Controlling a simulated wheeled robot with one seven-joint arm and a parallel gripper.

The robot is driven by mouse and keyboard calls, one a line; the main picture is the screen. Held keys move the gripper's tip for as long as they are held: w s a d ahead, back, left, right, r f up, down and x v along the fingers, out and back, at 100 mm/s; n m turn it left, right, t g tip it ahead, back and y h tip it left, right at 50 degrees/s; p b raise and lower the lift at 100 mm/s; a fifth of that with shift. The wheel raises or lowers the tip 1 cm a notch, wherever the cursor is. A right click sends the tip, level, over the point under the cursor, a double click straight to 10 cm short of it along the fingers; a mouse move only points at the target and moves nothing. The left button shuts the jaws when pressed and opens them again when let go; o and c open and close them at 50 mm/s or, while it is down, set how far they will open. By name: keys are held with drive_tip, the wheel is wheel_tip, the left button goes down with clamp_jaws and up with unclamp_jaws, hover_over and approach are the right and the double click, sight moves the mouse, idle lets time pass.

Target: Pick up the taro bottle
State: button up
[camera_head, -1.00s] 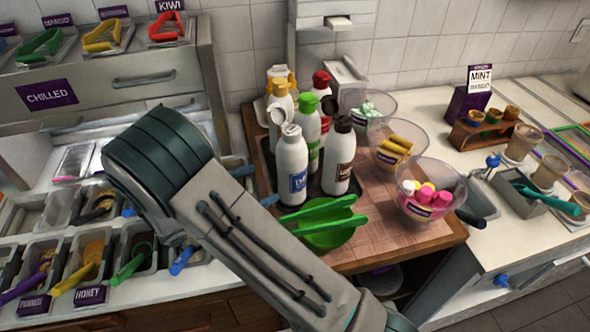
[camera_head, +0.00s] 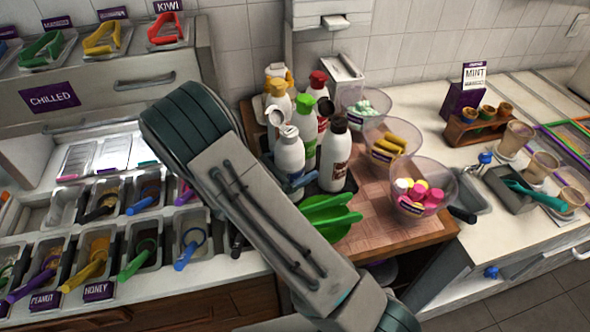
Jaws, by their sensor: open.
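Several white squeeze bottles stand upright in a cluster on the wooden board. The front left one has a white cap (camera_head: 289,150); its label is mostly covered now, and I cannot read which bottle is taro. Beside it stand a brown-capped bottle (camera_head: 335,160), a green-capped bottle (camera_head: 306,128), a red-capped bottle (camera_head: 320,92) and a yellow-topped one at the back. My arm crosses the middle of the view and hides most of my gripper (camera_head: 296,183). Only a blue-grey part shows, low against the front white bottle. It is open; I cannot tell whether it touches the bottle.
A green dish with green tongs (camera_head: 328,216) sits just in front of the bottles. Clear bowls of toppings (camera_head: 424,190) stand to the right. Topping bins with spoons (camera_head: 145,245) fill the left counter. The board's front right (camera_head: 385,232) is bare.

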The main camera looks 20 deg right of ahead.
sight(295, 134)
drive_tip(key=c, duration=1)
drive_tip(key=shift+w, duration=0.1)
drive_tip(key=shift+c, duration=0.2)
drive_tip(key=shift+r, duration=0.2)
drive_tip(key=shift+r+b, duration=0.7)
drive_tip(key=shift+r, duration=4.15)
wheel_tip(295, 134, up, 7)
drive_tip(key=p, duration=0.6)
drive_tip(key=shift+r, duration=0.1)
